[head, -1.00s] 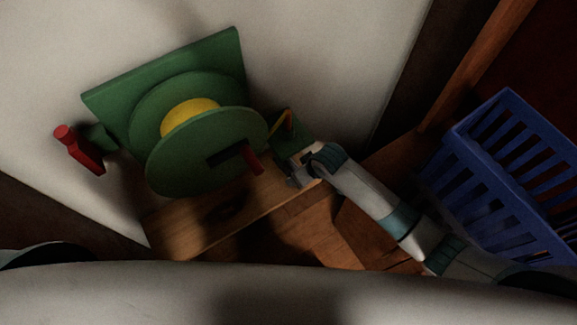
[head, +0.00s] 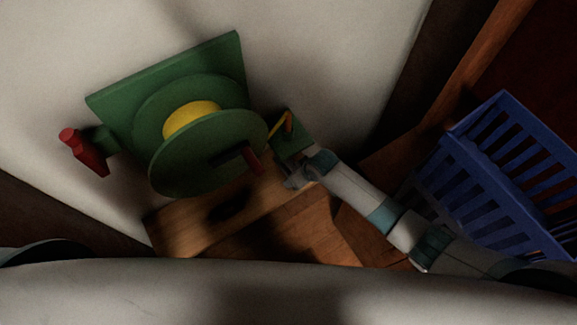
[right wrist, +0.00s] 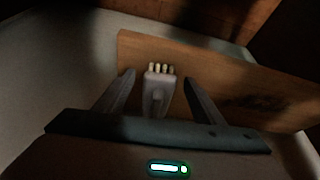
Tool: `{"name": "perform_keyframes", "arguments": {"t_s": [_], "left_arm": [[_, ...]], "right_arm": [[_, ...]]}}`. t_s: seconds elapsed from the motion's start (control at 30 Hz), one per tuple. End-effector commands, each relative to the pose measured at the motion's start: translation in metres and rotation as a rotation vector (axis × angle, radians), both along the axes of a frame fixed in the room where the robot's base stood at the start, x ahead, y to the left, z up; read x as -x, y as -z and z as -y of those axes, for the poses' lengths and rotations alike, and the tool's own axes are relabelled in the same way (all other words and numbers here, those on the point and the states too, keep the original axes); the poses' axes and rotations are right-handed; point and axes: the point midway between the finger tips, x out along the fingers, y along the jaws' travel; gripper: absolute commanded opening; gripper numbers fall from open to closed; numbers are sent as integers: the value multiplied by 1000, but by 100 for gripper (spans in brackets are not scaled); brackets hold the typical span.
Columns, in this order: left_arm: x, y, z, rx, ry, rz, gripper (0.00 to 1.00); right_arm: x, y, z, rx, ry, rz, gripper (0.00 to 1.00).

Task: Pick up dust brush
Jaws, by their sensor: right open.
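My right gripper (head: 292,180) is at the right end of the wooden board, just below a small green part. In the right wrist view its two fingers (right wrist: 158,78) are apart. A slim, pale grey brush-like thing (right wrist: 157,92) with a row of light bristle tips stands between them; I take it for the dust brush. It looks free of both fingers, though contact is hard to judge in the dark. I cannot make out the brush in the head view, where the gripper hides that spot. My left gripper is not in view.
A green hose reel (head: 190,165) with a yellow core is on the pale wall, close left of my gripper. A red-handled tap (head: 85,152) is further left. The wooden board (head: 185,225) lies below. A blue basket (head: 480,160) stands at the right.

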Motion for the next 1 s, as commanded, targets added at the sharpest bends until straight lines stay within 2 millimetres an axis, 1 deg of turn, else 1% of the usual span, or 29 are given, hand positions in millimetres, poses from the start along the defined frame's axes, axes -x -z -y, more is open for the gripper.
{"name": "perform_keyframes", "arguments": {"t_s": [0.27,0.3,0.37,0.4,0.5,0.77,1.0], "left_arm": [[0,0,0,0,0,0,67],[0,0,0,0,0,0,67],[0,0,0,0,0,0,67],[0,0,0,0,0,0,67],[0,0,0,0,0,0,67],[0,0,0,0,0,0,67],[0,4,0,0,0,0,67]], "right_arm": [[0,0,0,0,0,0,62],[0,0,0,0,0,0,60],[0,0,0,0,1,0,46],[0,0,0,0,1,0,36],[0,0,0,0,1,0,15],[0,0,0,0,1,0,15],[1,-3,1,-2,1,1,15]]}}
